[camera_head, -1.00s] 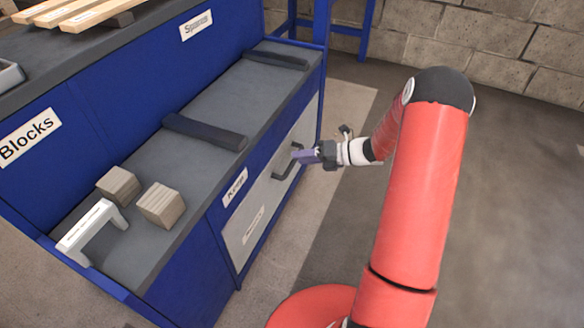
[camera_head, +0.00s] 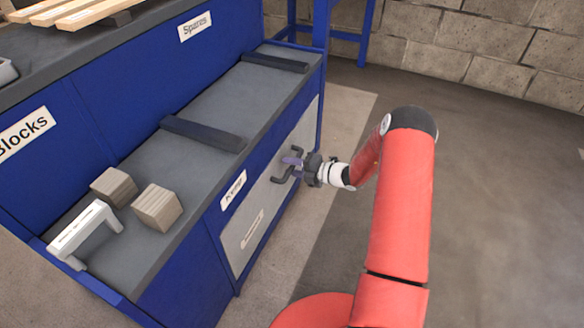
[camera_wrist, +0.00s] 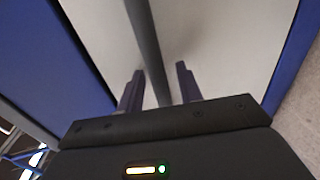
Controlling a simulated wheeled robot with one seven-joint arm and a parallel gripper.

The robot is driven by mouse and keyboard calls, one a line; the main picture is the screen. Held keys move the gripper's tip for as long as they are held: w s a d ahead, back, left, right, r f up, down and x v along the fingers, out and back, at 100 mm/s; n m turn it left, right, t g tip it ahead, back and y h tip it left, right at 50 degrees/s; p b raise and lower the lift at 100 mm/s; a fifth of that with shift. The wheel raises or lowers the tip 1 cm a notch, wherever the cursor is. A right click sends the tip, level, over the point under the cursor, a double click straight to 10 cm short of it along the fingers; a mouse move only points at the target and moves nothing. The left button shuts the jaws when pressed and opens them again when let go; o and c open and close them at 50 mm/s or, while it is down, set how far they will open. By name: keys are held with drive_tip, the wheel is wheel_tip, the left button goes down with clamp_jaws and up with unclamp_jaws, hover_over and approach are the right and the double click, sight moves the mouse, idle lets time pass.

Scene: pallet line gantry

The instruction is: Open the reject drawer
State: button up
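The light grey drawer front (camera_head: 265,199) is set in the blue side of the bench and looks closed. Its dark bar handle (camera_head: 279,177) sticks out near the top; it also shows as a long dark bar in the wrist view (camera_wrist: 149,45). My gripper (camera_head: 291,161) is at the handle. In the wrist view my gripper (camera_wrist: 158,85) is open, one finger on each side of the bar, with a small gap showing on both sides.
Two wooden blocks (camera_head: 157,208) and a white bracket (camera_head: 84,231) lie on the dark bench top (camera_head: 185,184), with two dark bars (camera_head: 204,134) across it. A blue frame (camera_head: 348,35) stands behind. The floor right of the bench is clear.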

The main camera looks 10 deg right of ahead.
drive_tip(key=shift+c, duration=0.4)
clamp_jaws()
